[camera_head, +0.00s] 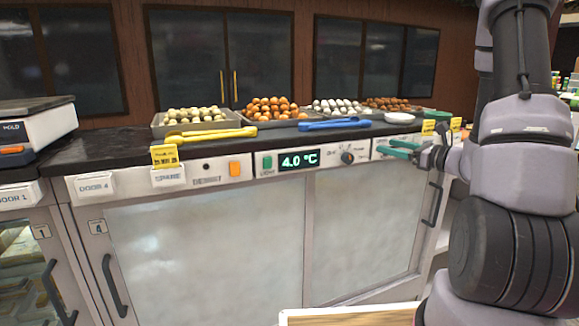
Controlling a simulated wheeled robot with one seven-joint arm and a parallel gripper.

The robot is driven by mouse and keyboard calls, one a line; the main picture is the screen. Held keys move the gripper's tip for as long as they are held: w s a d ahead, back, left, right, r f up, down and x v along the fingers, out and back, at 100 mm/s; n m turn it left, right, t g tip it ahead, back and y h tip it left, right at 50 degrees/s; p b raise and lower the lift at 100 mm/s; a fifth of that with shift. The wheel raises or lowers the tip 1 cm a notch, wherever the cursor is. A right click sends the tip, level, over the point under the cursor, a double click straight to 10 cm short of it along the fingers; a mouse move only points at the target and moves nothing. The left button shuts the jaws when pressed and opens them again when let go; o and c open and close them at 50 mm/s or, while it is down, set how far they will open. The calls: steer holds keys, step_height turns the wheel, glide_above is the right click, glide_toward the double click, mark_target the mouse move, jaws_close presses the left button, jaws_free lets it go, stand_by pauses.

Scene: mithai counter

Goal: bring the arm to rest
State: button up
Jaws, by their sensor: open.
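My arm rises along the right side of the head view, bent, with its wrist in front of the counter's right end. My gripper (402,149) points left, with green fingers in front of the control panel's right part. Its fingers are apart and I see nothing between them. It appears clear of the panel, but the exact gap is hard to tell.
The dark counter top (110,147) carries trays of sweets (195,115), yellow tongs (205,133), blue tongs (335,124) and a white bowl (399,118). A scale (35,125) stands at left. Below are cabinet doors (205,250) and a wooden-edged board (345,316).

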steer(key=s+a+r+n+g+y, duration=0.1)
steer(key=s+a+r+n+g, duration=0.3)
steer(key=s+a+n+g, duration=0.25)
steer(key=s+a+r+n+g, duration=0.3)
steer(key=s+a+n+g, duration=0.2)
steer(key=s+a+n, duration=0.25)
steer(key=s+d+r+n+t+h, duration=0.4)
steer(key=s+d+r+n+h, duration=0.1)
steer(key=s+r+n+h, duration=0.2)
steer(key=s+n+h, duration=0.1)
steer(key=n+h, duration=0.1)
steer(key=shift+s+d+r+h, duration=0.25)
steer(key=shift+s+d+h, duration=0.15)
steer(key=shift+t, duration=0.25)
stand_by(2.2)
